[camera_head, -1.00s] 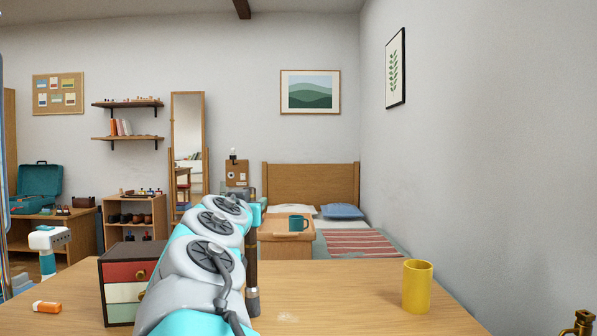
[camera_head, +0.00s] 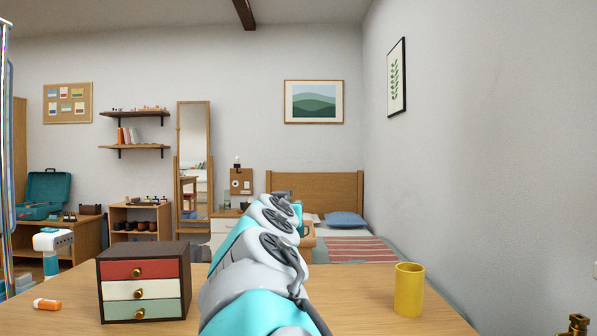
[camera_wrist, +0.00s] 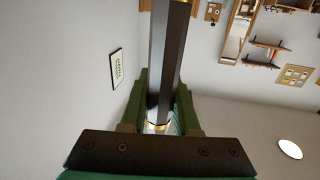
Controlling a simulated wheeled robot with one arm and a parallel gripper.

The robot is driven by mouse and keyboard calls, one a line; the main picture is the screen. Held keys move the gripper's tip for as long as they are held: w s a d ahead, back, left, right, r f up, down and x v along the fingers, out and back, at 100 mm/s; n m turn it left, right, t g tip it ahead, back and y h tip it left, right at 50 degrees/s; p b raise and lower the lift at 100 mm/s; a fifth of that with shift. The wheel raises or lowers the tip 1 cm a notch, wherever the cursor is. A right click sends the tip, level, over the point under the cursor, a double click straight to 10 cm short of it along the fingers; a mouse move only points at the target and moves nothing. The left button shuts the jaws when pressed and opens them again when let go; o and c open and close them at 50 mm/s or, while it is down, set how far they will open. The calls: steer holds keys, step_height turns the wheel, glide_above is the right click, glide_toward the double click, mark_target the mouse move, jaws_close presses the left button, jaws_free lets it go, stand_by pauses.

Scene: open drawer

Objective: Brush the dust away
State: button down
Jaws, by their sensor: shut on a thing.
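My gripper (camera_wrist: 160,105) shows in the wrist view with its dark green fingers shut on a long dark brown brush-like handle (camera_wrist: 168,55) with brass bands. Its bristles cannot be made out. In the head view my arm stretches forward over the wooden table (camera_head: 352,302) and hides the gripper and the held thing. No dust shows now; the pale patch seen earlier on the table is behind my arm.
A small three-drawer box (camera_head: 144,283), drawers shut, stands left of my arm. An orange bottle (camera_head: 47,304) lies farther left. A yellow cup (camera_head: 409,290) stands at the right. The table between my arm and the cup looks clear.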

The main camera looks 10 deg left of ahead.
step_height(320, 180, up, 8)
steer(key=d+p, duration=0.1)
steer(key=p, duration=0.1)
steer(key=shift+p, duration=0.4)
steer(key=shift+w, duration=0.1)
stand_by(1.1)
